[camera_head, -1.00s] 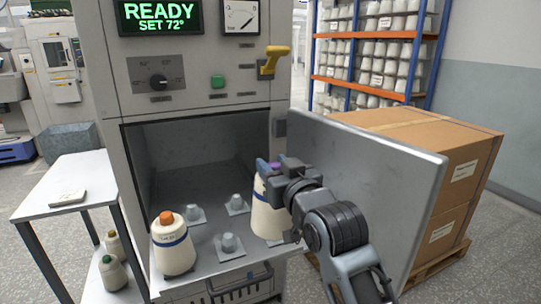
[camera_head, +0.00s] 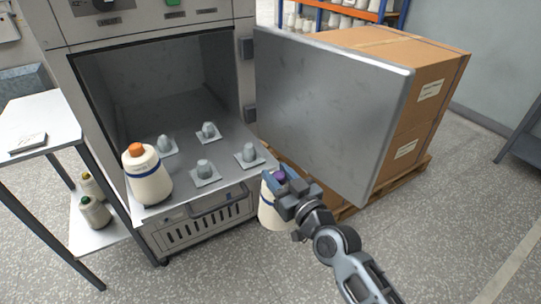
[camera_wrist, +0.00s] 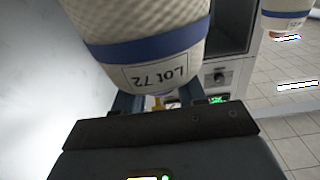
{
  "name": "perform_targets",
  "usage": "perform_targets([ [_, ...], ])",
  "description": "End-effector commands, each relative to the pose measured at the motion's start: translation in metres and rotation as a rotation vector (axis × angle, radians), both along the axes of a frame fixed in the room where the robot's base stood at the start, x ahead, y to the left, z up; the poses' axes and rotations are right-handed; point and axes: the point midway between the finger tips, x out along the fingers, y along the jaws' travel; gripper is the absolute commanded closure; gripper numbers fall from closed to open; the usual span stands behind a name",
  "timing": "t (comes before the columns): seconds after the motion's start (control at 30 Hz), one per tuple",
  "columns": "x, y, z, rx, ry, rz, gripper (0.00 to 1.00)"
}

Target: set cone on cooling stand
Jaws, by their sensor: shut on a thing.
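My gripper (camera_head: 281,182) is shut on the top of a cream yarn cone (camera_head: 272,212) with a purple tip and a blue band. The cone hangs nearly upright, outside the oven's front edge and left of the open door. In the wrist view the cone (camera_wrist: 150,60) fills the upper middle and shows a "Lot 72" label. My gripper and forearm hide part of its right side. I cannot tell for sure which thing is the cooling stand; a dark table-like edge (camera_head: 525,140) shows at the far right.
An orange-tipped cone (camera_head: 148,178) stands at the front left of the oven tray (camera_head: 225,178), beside several bare pegs. A white side table (camera_head: 45,135) stands left. Floor at the lower right is clear.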

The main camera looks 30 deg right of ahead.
Motion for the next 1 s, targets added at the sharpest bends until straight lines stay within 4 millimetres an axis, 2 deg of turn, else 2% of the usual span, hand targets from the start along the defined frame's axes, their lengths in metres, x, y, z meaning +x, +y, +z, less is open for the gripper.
perform_targets([
  [0.33, -0.013, -0.002, -0.034, 0.000, 0.002, 0.009, 1.00],
  [0.87, -0.027, -0.014, -0.071, -0.002, -0.002, 0.003, 1.00],
  [1.0, -0.032, -0.017, -0.086, -0.002, 0.001, 0.002, 1.00],
])
